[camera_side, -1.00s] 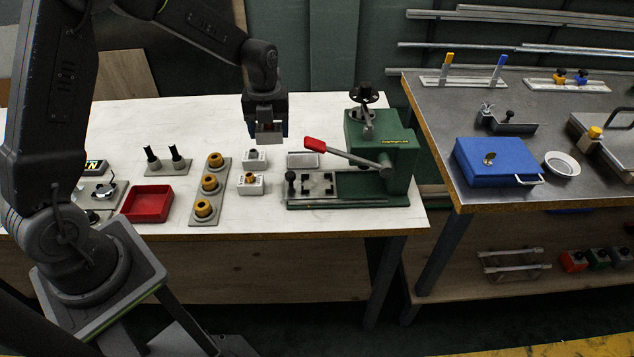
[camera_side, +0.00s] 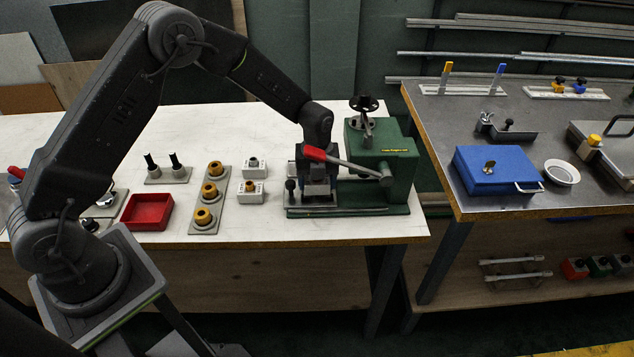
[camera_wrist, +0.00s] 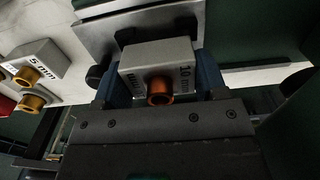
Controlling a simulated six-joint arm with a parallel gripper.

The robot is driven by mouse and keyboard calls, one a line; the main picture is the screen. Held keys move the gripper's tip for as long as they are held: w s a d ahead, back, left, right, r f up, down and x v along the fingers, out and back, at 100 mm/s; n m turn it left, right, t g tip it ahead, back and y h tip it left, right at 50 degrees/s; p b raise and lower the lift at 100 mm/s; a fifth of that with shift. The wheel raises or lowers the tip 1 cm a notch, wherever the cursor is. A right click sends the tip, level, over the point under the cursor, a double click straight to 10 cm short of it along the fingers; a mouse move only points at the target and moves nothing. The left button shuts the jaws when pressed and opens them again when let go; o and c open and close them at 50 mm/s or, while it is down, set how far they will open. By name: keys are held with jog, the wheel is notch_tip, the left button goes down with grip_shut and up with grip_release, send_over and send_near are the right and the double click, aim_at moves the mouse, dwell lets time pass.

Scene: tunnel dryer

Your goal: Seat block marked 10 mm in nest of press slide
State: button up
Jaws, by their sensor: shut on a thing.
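The light grey block marked 10 mm (camera_wrist: 170,57), with a copper-coloured bushing in its face, is held between the blue fingers of my gripper (camera_wrist: 160,82). In the side view my gripper (camera_side: 318,188) is low over the slide end of the green press (camera_side: 398,168), behind the red-handled lever (camera_side: 338,160). The gripper and block cover the press slide's nest in the side view. I cannot tell whether the block touches the nest or hangs just above it.
Two white blocks (camera_side: 250,193) stand left of the press; the one marked 5 mm (camera_wrist: 38,60) shows in the wrist view. Further left are a strip with yellow bushings (camera_side: 207,191) and a red tray (camera_side: 147,211). The bench front is clear.

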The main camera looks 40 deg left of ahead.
jog(key=shift+f, duration=0.5)
jog(key=shift+f, duration=0.15)
jog(key=shift+s+a+f, duration=0.1)
jog(key=shift+f, duration=0.55)
jog(key=o, duration=0.8)
jog(key=shift+s+a, duration=0.1)
jog(key=shift+c, duration=0.2)
jog(key=r, duration=1.3)
jog(key=shift+d+r, duration=0.2)
jog(key=shift+r, duration=0.15)
